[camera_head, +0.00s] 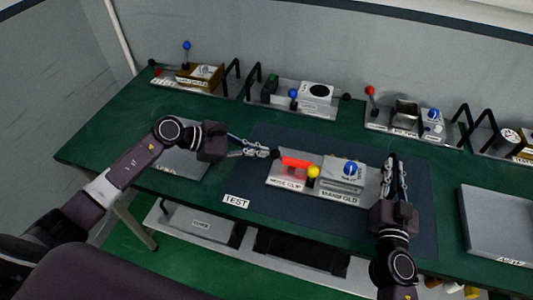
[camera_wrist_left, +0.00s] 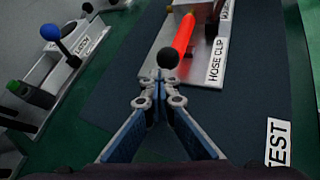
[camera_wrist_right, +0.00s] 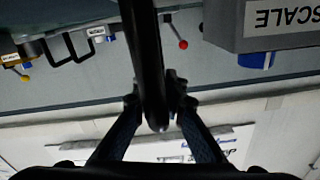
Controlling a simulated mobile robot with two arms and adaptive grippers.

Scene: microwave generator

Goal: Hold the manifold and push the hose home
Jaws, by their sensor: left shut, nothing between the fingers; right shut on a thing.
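The manifold (camera_head: 343,180), a grey box with a blue dial, stands on a light base plate on the dark mat. The red hose (camera_head: 297,162) lies left of it, above the HOSE CLIP label, with a yellow ball (camera_head: 313,172) near its right end. A black ball (camera_wrist_left: 167,58) is at the hose's left end. My left gripper (camera_head: 268,152) is shut and empty, its tips at the black ball; contact is unclear. My right gripper (camera_head: 391,160) is shut on a black bar handle (camera_wrist_right: 148,50) at the manifold's right side. The hose's joint with the manifold is too small to judge.
Several other units with levers and black handles line the back of the green bench (camera_head: 120,140). A grey tray (camera_head: 497,220) is at the right. A TEST label (camera_head: 235,201) lies at the mat's front left. The mat in front of the manifold is clear.

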